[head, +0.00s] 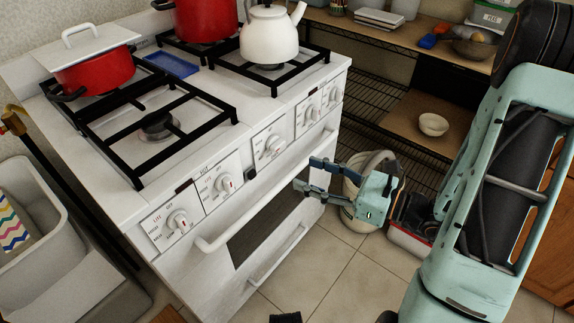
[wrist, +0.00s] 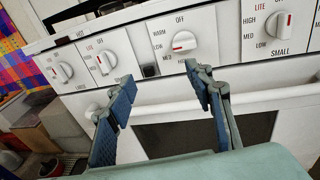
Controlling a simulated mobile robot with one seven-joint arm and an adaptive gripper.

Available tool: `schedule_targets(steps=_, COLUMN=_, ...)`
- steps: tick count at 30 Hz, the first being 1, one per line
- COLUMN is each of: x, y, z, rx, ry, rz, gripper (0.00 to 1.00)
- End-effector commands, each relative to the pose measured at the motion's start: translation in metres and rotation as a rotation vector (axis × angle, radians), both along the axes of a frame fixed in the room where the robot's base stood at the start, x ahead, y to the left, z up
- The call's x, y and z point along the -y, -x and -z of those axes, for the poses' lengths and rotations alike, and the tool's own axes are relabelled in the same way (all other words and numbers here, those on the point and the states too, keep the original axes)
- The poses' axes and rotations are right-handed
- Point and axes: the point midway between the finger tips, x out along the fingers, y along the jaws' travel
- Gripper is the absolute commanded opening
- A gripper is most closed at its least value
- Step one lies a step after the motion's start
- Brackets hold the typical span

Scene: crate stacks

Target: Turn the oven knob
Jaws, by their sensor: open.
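The white stove (head: 205,160) has several white knobs along its front. The middle knob (head: 271,145), likely the oven knob, is on its own panel; it also shows in the wrist view (wrist: 184,41). Its dial reads OFF at the top, with WARM, LOW and MED down the left, and a red mark shows at its lower left. My gripper (head: 309,174) is open and empty in front of the stove. In the wrist view my gripper (wrist: 160,80) has its fingertips below and in front of the middle knob, apart from it.
An oven door handle (head: 250,210) runs below the knobs. A red pot (head: 95,72), a larger red pot (head: 205,18) and a white kettle (head: 270,35) stand on top. A bin (head: 355,205) and a shelf (head: 410,125) are to the right. The tiled floor in front is open.

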Motion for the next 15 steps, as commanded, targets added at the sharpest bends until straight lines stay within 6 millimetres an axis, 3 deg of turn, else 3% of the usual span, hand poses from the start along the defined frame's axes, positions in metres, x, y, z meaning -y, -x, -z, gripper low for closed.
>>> schedule_targets(steps=3, x=0.017, y=-0.017, z=0.001, rx=0.030, ry=-0.053, rz=0.109, gripper=0.48)
schedule_targets(steps=7, x=0.020, y=-0.025, z=-0.002, rx=0.045, ry=-0.070, rz=0.145, gripper=0.48)
schedule_targets(steps=15, x=-0.014, y=-0.050, z=-0.002, rx=0.045, ry=-0.069, rz=0.140, gripper=0.48)
